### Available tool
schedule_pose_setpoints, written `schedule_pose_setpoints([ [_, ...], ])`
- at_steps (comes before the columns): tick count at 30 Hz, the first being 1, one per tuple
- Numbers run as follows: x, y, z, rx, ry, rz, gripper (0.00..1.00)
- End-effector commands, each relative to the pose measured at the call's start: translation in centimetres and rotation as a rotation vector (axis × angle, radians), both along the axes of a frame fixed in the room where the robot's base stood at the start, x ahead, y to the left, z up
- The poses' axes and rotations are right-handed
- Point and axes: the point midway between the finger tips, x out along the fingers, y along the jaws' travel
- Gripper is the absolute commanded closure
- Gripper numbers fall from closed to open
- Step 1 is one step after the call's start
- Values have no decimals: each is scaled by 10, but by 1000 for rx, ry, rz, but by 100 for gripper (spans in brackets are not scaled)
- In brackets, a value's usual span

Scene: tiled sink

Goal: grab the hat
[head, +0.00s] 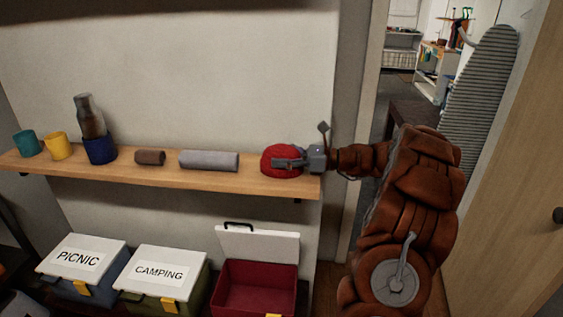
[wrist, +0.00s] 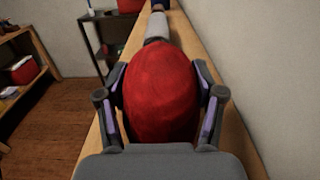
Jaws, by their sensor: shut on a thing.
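The red hat (head: 277,166) sits at the right end of the wooden wall shelf in the head view. It looks like a rounded red dome and fills the middle of the wrist view (wrist: 160,90). My gripper (head: 285,162) reaches in from the right, with its fingers at the hat. In the wrist view my gripper (wrist: 160,103) has one finger on each side of the hat, shut on it. The hat appears to rest on or just above the shelf; the head view does not make clear which.
The shelf (head: 130,173) also holds a grey roll (head: 209,160), a brown roll (head: 150,157), a blue cup (head: 100,150), a yellow cup (head: 59,146) and a teal cup (head: 27,144). Below are boxes labelled PICNIC (head: 80,259) and CAMPING (head: 158,274), and an open red box (head: 257,288). A doorway opens right.

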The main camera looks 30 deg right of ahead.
Motion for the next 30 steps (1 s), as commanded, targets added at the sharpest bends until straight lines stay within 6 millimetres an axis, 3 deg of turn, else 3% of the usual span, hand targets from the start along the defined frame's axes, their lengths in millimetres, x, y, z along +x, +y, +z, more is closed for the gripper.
schedule_pose_setpoints([
  [3,0,0,0,0,0,0,69],
  [13,0,0,3,-1,-2,0,69],
  [23,0,0,33,-3,-4,0,69],
  [30,-5,17,37,0,-1,1,69],
])
